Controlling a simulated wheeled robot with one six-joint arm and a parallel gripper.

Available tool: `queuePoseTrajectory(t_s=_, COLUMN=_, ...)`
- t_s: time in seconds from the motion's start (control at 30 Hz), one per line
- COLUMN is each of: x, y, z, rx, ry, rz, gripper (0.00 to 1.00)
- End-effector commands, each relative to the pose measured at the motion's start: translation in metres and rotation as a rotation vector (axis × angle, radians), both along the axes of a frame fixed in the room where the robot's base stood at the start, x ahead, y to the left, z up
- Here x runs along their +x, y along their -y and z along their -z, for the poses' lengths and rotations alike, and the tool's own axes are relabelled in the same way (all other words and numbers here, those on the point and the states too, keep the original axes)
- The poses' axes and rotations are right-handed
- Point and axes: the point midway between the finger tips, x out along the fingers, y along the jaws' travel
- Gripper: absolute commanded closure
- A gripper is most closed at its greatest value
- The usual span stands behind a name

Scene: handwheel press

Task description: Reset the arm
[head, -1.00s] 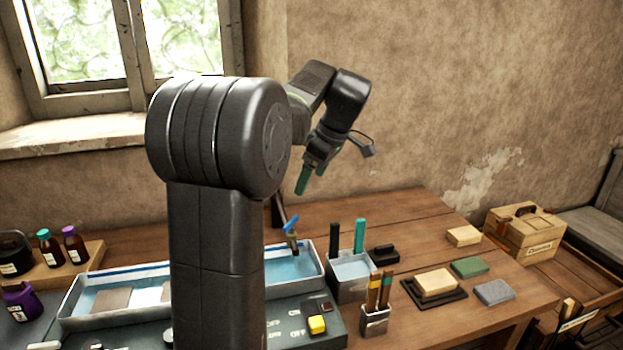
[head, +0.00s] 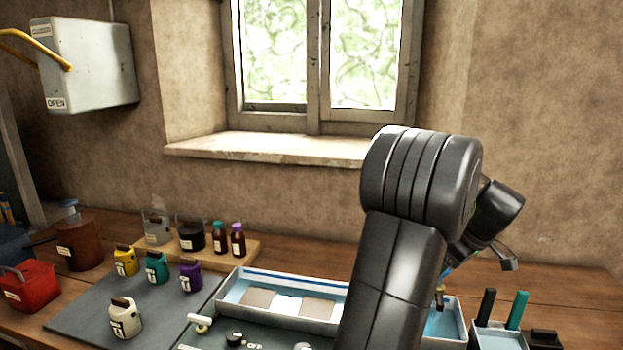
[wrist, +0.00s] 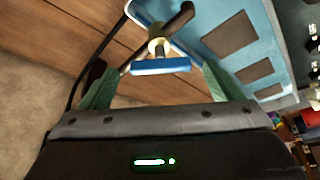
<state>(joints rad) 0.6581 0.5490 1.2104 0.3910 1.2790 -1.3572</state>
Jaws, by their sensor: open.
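My gripper (wrist: 162,72) is open in the wrist view, its two green fingers spread apart. A tap with a blue lever (wrist: 160,66), a brass middle and dark arms shows between and beyond the fingertips. I cannot tell whether either finger touches it.
Bottles and a jug stand on a wooden board (head: 256,247) at the back. Small coloured jugs stand on a grey mat (head: 75,308), with a red container (head: 30,287) at left. A grey box with a yellow lever (head: 88,65) hangs on the wall.

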Motion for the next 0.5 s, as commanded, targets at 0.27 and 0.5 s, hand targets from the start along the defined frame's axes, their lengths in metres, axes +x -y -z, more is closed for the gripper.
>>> queuePoseTrajectory(t_s=0.27, x=0.0026, y=-0.0020, z=0.0076, rx=0.000, ry=0.000, rz=0.004, gripper=0.15)
queuePoseTrajectory(t_s=0.5, x=0.0021, y=-0.0017, z=0.0067, rx=0.000, ry=0.000, rz=0.004, gripper=0.15)
